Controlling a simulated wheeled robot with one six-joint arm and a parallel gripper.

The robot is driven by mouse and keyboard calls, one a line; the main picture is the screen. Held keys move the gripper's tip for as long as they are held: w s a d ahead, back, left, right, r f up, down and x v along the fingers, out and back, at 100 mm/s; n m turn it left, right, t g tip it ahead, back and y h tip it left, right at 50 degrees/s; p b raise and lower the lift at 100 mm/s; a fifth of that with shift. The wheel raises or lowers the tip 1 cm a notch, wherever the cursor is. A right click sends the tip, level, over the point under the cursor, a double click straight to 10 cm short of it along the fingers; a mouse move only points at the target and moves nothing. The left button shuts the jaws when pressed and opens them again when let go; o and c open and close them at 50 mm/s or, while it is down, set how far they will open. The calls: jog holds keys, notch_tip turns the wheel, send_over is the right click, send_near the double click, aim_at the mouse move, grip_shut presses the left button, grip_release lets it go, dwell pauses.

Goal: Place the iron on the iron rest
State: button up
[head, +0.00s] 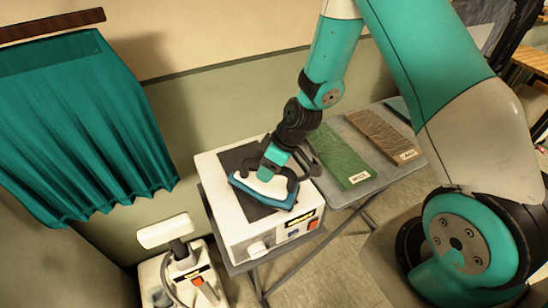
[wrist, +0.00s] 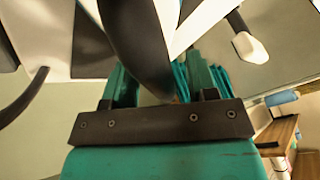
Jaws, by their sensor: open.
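The iron (head: 262,190), with a blue lower edge, a pale body and dark parts, sits on the dark pad on top of a white box (head: 208,172), which looks like the iron rest. It appears to lie flat. My gripper (head: 276,166) is down at the iron, its jaws open. In the wrist view a dark curved part, seemingly the iron's handle (wrist: 138,45), passes close in front of the jaws (wrist: 160,88). The underside of the iron is hidden, so I cannot tell its exact contact with the pad.
The white box has an orange switch and a knob and stands on a grey table (head: 340,130). A green board (head: 338,155) and a brown board (head: 385,137) lie to its right. A white machine (head: 190,270) stands at lower left. A teal curtain (head: 85,125) hangs at left.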

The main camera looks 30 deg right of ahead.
jog(key=shift+d+r+b, duration=0.2)
jog(key=shift+r+b, duration=0.2)
jog(key=b+v, duration=0.3)
jog(key=v, duration=0.8)
jog(key=s+a+r, duration=0.5)
jog(key=s+r, duration=0.1)
jog(key=s, duration=0.4)
jog(key=s+a+r+m+g, duration=0.1)
jog(key=s+a+r, duration=0.5)
jog(key=s, duration=0.4)
jog(key=shift+r+m+g+h, duration=0.3)
jog(key=shift+r, duration=0.55)
jog(key=shift+a, duration=0.1)
jog(key=shift+c, duration=0.3)
